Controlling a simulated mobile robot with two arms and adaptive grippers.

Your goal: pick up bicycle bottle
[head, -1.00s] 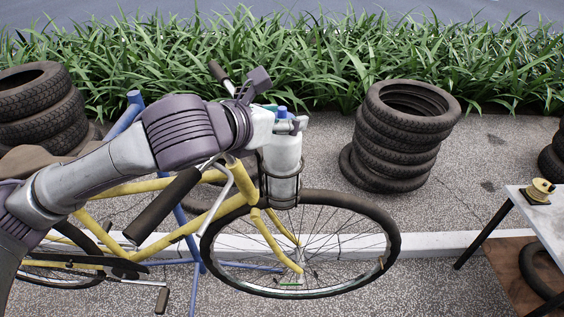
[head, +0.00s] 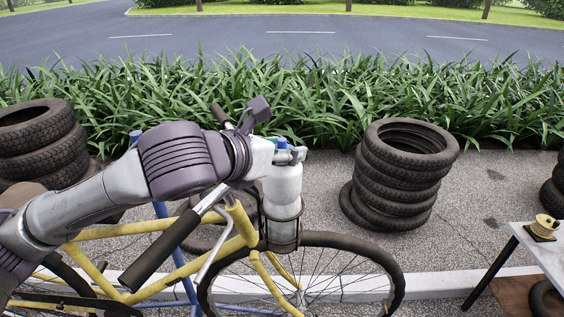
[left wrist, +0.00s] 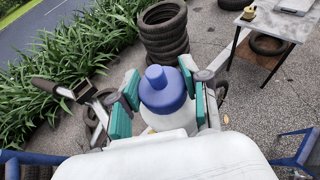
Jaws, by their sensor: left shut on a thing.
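The bicycle bottle (head: 283,190) is white with a blue cap and stands upright at the front of the yellow bicycle (head: 248,222). Its lower part is in a dark wire cage (head: 283,228) above the front wheel. My left gripper (head: 284,153) is at the bottle's top, reaching in from the left. In the left wrist view the blue cap (left wrist: 163,90) sits between the two teal-padded fingers of my left gripper (left wrist: 160,97), which is shut on the bottle. My right gripper is not in view.
A stack of tires (head: 405,175) stands on the pavement to the right, and another stack (head: 38,140) at the left. A table (head: 545,240) with a yellow spool (head: 544,227) is at the right edge. Tall grass (head: 300,95) lines the back.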

